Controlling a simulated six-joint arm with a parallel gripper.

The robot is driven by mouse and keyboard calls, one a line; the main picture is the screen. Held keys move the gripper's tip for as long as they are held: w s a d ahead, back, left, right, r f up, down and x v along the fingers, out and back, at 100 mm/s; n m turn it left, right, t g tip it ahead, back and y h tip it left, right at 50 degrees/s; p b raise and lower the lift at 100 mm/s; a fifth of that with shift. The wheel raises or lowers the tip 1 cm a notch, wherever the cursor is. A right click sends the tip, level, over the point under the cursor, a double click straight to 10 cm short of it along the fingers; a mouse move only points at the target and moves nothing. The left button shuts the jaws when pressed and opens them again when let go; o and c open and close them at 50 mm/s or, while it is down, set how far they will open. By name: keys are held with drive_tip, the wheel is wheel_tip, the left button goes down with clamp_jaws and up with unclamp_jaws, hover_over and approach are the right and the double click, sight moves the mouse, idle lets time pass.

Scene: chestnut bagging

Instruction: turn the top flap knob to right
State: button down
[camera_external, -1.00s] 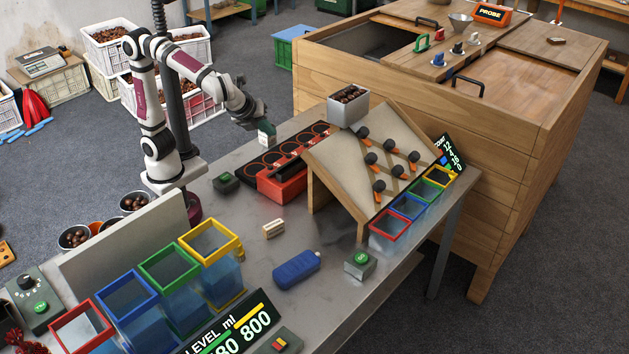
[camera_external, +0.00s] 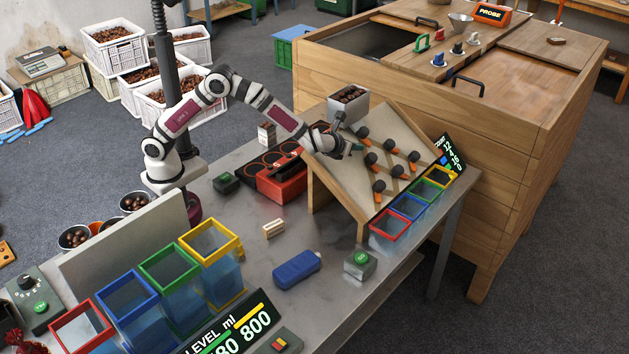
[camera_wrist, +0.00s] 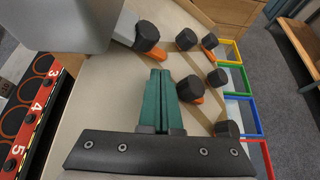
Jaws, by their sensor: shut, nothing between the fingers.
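The top flap knob (camera_external: 361,132) is a black round knob at the upper end of the sloping board (camera_external: 335,160). It shows in the wrist view (camera_wrist: 146,35) beside the grey bin, ahead of my fingertips. My gripper (camera_external: 357,149) is over the upper board, close below this knob. In the wrist view its green fingers (camera_wrist: 157,85) are together with nothing between them. They look apart from the top knob; contact cannot be told. A second-row knob (camera_wrist: 190,88) with an orange flap is just right of the fingers.
Several other black knobs (camera_external: 395,170) with orange flaps sit lower on the board. A grey bin of chestnuts (camera_external: 333,108) stands above it. Coloured-rim bins (camera_external: 408,207) line its lower edge.

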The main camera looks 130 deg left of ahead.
sight(370, 144)
drive_tip(key=shift+a, duration=1.3)
drive_tip(key=shift+w+a+f+n+g+y, duration=0.1)
drive_tip(key=shift+w+n+g+y, duration=0.1)
drive_tip(key=shift+n+g, duration=0.3)
drive_tip(key=shift+w+a+f+n+g+y, duration=0.1)
drive_tip(key=shift+a+n+g+y, duration=0.1)
drive_tip(key=shift+n+g, duration=0.3)
drive_tip(key=shift+w+a+f+n+g+y, duration=0.1)
drive_tip(key=shift+w+n+g+y, duration=0.1)
drive_tip(key=shift+n+g, duration=0.25)
drive_tip(key=shift+w+a+f, duration=0.2)
drive_tip(key=shift+w+a, duration=0.2)
drive_tip(key=shift+a, duration=0.4)
idle(0.5)
